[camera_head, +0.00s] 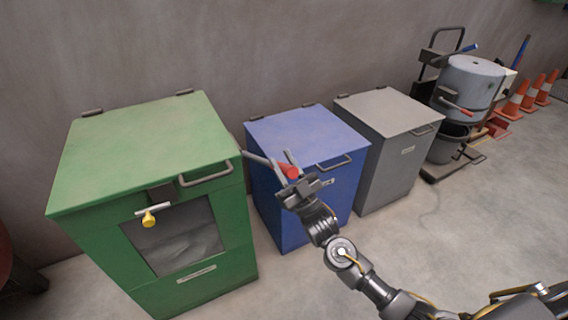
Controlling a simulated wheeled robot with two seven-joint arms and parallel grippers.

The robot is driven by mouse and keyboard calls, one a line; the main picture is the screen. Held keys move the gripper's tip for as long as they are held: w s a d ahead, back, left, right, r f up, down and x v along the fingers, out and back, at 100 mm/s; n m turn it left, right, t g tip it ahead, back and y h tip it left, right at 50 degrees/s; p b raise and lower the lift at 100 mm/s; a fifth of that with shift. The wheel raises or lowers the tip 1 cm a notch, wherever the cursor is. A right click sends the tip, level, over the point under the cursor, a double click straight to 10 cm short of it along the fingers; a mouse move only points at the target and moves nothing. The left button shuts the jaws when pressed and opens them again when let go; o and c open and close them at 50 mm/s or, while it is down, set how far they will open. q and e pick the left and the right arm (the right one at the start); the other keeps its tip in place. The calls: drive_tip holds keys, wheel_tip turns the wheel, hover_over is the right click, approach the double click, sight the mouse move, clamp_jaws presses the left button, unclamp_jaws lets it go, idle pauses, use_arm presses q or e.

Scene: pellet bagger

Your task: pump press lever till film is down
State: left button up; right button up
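A green box (100,254) with a hinged lid stands at the left. Pale crumpled film (188,250) shows behind the dark window in its front. A grey lever (257,158) sticks out from the box's right side and ends in a red grip (289,171). My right gripper (283,160) is at the red grip, with its fingers pointing up and seemingly one on each side of it. I cannot tell whether they are closed on it. The lever slopes slightly down to the right. My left gripper is not in view.
A yellow knob (149,219) is on the green box's front. A blue box (285,225) and a grey box (383,178) stand to the right. Farther right are a grey drum (472,82) and orange cones (513,101). The floor in front is clear.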

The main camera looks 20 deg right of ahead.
drive_tip(key=o, duration=0.4)
drive_tip(key=shift+s+d+f, duration=0.1)
drive_tip(key=shift+s+f, duration=0.1)
drive_tip(key=shift+f, duration=0.05)
use_arm(q)
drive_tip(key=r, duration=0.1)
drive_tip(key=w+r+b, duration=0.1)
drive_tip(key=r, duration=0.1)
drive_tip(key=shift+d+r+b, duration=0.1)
drive_tip(key=shift+b, duration=0.2)
use_arm(e)
drive_tip(key=v, duration=1)
drive_tip(key=shift+s, duration=0.1)
